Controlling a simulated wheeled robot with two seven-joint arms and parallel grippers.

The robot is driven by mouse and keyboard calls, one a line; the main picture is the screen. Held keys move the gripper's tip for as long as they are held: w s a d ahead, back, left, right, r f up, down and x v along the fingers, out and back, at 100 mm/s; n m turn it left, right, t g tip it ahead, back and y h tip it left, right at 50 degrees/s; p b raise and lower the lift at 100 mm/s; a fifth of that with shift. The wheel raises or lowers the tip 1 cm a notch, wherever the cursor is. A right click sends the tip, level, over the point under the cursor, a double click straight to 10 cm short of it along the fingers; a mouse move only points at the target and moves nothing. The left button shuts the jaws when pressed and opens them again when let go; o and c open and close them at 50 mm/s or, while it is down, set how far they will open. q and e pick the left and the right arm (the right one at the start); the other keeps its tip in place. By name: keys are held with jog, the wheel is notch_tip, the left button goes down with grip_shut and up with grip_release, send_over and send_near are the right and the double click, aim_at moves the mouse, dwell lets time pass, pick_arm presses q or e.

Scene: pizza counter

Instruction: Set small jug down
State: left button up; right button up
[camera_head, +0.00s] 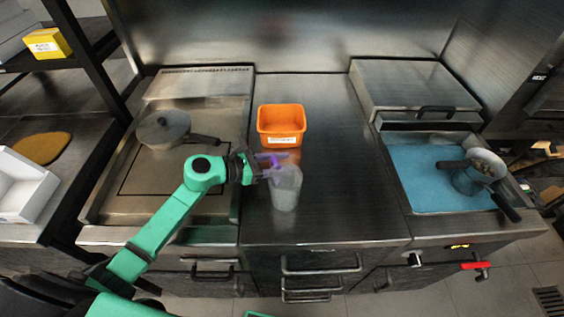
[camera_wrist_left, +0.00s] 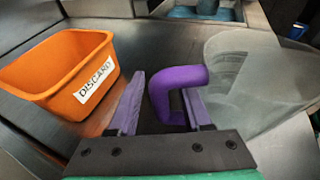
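The small jug (camera_head: 285,190) is a translucent grey vessel with a purple handle, upright at the middle counter. I cannot tell for sure whether its base touches the top. My left gripper (camera_head: 268,166) is at the jug's handle side. In the left wrist view the purple handle (camera_wrist_left: 160,96) sits between the two spread fingers, with a clear gap to the left finger and close to the right one. The jug's body (camera_wrist_left: 255,80) is beyond the right finger. The left gripper looks open around the handle. My right gripper is not in view.
An orange bin (camera_head: 281,140) labelled DISCARD stands just behind the jug; it shows left in the wrist view (camera_wrist_left: 75,85). A lidded pan (camera_head: 163,128) is on the left griddle. A pot (camera_head: 478,172) sits on the blue area at right. The middle counter's right side is clear.

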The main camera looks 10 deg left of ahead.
pick_arm(q)
jog(key=shift+r, duration=0.2)
jog(key=shift+s+a+f, duration=0.1)
jog(key=shift+a, duration=0.05)
jog(key=b+v, duration=0.4)
jog(key=v, duration=0.7)
jog(key=shift+s+a+r, duration=0.2)
jog(key=shift+r, duration=0.1)
jog(key=shift+r, duration=0.1)
